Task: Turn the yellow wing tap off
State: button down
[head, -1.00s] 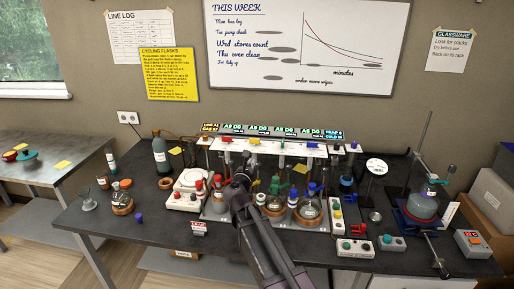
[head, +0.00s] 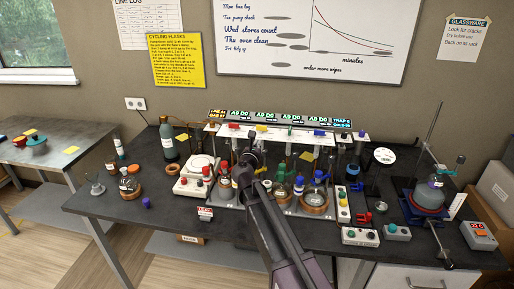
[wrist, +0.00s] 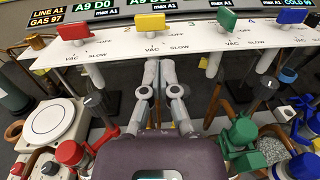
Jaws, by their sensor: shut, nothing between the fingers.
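The yellow wing tap (wrist: 151,22) is on the white panel, between the red tap (wrist: 72,27) and the green tap (wrist: 227,20). Its broad wing lies across the picture in the wrist view. VAC and SLOW are printed below it and OFF to its right. The yellow tap is small in the head view (head: 262,128). My gripper (wrist: 159,66) is shut and empty. Its fingertips point at the panel's front edge, just below the yellow tap in the wrist view, and look apart from it. In the head view my gripper (head: 256,148) is just below the tap.
The blue tap (wrist: 287,18) is at the panel's right. Lit signs run behind the panel (wrist: 206,51). Below stand a red-topped fitting (wrist: 70,152), a green-topped flask fitting (wrist: 240,133) and a white round-topped device (wrist: 48,122). Glassware crowds the bench under my arm.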

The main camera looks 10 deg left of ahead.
aim_at(265, 137)
jog(key=w, duration=0.6)
jog(key=w+d, duration=0.1)
jog(key=w, duration=0.2)
jog(key=shift+w+d, duration=0.1)
jog(key=shift+w, duration=0.5)
jog(key=shift+w+d, duration=0.15)
jog(key=shift+w, duration=0.3)
jog(key=shift+s, duration=0.1)
jog(key=shift+s+d, duration=0.3)
jog(key=shift+s, duration=0.05)
jog(key=s+d, duration=0.2)
jog(key=s, duration=0.1)
jog(key=s+d, duration=0.3)
jog(key=s, duration=0.1)
jog(key=s+d, duration=0.2)
jog(key=s, duration=0.1)
jog(key=shift+s+d, duration=0.25)
jog(key=shift+s, duration=0.1)
